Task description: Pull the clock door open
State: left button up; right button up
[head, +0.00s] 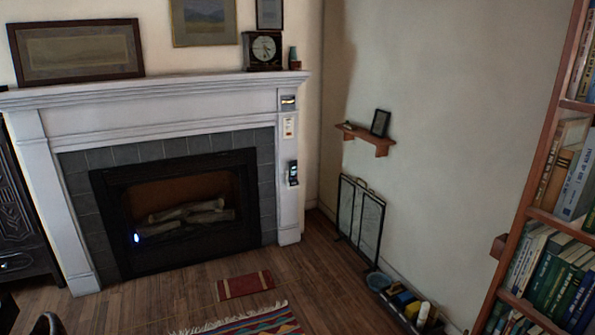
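The clock (263,51) is a dark, box-shaped mantel clock with a pale round dial. It stands upright near the right end of the white mantelpiece (165,90). Its front faces the room, and its door looks closed, though it is too small to tell for sure. I see no handle on it at this size. Neither of my grippers can be made out. Dark shapes at the bottom left corner are cut off by the frame, and I cannot tell what they are.
A small vase (294,58) stands just right of the clock. The fireplace (180,212) is below. Wooden floor in front is mostly clear, with a striped rug (252,324). A bookcase (540,190) stands at right, a fire screen (360,215) by the wall.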

aim_at(281, 35)
jog(key=i, duration=1.25)
jog(key=i+l, duration=0.1)
jog(key=i, duration=1.1)
jog(key=j+u, duration=0.05)
